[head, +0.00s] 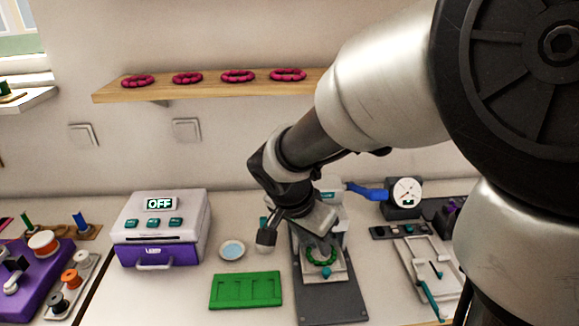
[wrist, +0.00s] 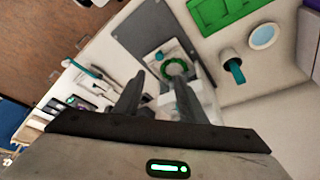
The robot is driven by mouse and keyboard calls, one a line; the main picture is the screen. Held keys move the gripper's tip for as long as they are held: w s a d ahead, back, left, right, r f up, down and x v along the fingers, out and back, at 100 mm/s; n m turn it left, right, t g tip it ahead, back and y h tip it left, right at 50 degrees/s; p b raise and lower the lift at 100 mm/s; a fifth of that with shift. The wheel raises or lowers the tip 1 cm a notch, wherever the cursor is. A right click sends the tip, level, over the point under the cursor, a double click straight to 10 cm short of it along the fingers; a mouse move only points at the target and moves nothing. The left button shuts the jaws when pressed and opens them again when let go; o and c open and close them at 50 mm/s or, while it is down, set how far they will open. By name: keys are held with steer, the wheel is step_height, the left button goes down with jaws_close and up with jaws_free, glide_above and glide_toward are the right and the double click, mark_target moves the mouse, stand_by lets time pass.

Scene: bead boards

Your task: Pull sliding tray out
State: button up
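A pale tray (head: 340,273) with a teal knob (head: 326,272) and a green bead ring (head: 321,255) on it sits on a dark grey base plate (head: 330,302), in front of a white machine partly hidden by my arm. In the wrist view the tray (wrist: 161,62) and the ring (wrist: 175,68) lie beyond my fingertips. My gripper (wrist: 160,88) is open, its two dark fingers apart with nothing seen gripped between them. In the head view my gripper (head: 272,236) hangs left of the tray, above the table; any contact with the tray cannot be told.
A green board (head: 245,290) and a round dish (head: 232,250) lie left of the base plate. A white machine with a purple drawer (head: 158,252) stands further left. A dial gauge (head: 406,192) and a pale fixture (head: 425,262) are on the right. A wooden shelf (head: 210,89) hangs above.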

mark_target(326, 270)
steer(key=b+x, duration=0.3)
steer(key=x, duration=1.3)
steer(key=shift+f, duration=0.1)
jaws_close()
